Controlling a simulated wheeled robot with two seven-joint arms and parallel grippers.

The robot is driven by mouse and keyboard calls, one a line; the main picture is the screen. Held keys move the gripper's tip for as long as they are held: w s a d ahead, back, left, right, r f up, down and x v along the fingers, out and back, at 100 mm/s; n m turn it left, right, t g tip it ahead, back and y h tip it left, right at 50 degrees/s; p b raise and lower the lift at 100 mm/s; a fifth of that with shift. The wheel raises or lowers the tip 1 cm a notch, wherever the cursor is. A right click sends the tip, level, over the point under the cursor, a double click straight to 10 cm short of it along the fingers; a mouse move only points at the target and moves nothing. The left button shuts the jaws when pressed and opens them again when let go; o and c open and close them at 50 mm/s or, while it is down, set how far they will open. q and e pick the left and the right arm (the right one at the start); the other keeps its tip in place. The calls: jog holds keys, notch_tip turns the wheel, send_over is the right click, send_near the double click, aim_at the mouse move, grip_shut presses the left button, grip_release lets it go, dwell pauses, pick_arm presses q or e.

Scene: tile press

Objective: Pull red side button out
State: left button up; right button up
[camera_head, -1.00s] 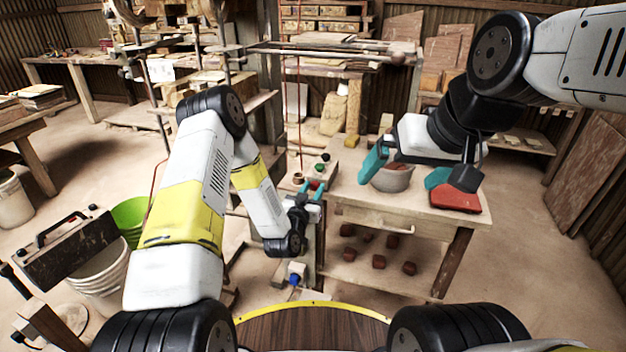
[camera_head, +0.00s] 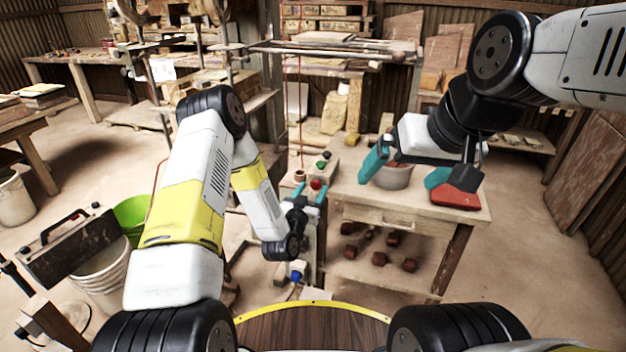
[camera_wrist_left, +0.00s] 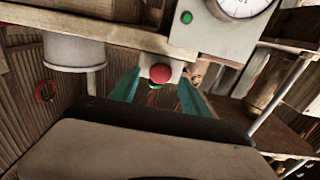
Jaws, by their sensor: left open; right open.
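The red side button (camera_head: 316,184) sits on the side of the pale control box, and it also shows in the left wrist view as a round red knob (camera_wrist_left: 160,73). My left gripper (camera_head: 311,190) is open, with its teal fingers pointing at the button. In the left wrist view the left gripper's fingers (camera_wrist_left: 160,88) stand on either side of the button. I cannot tell whether they touch it. My right gripper (camera_head: 402,176) is open over the worktable, its teal fingers on either side of the grey bowl.
A green button (camera_wrist_left: 186,17) and a round dial (camera_wrist_left: 240,6) are above the red one. The grey bowl (camera_head: 394,178) and a red object (camera_head: 456,198) are on the wooden worktable (camera_head: 345,195). Several brown blocks lie on its lower shelf.

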pick_arm(q)
jog(key=v, duration=0.6)
jog(key=shift+s, duration=0.3)
jog(key=shift+a, duration=0.1)
jog(key=w+a+r+m+g, duration=0.1)
jog(key=w+a+r+g, duration=0.2)
jog(key=r, duration=0.6)
jog(key=s+a+r+g+y, duration=0.2)
jog(key=s+a+r+g, duration=0.1)
jog(key=r, duration=0.6)
jog(key=s+a+r+n+g, duration=0.1)
jog(key=s+a+r, duration=0.1)
jog(key=s, duration=0.7)
jog(key=s+a+r+n+g+y, duration=0.1)
jog(key=s+r+g, duration=0.1)
jog(key=s+r, duration=0.3)
jog(key=s+a+r+n+g, duration=0.2)
jog(key=s+r, duration=0.1)
jog(key=s, duration=1.1)
jog(key=shift+a+r, duration=0.2)
jog(key=shift+a, duration=0.1)
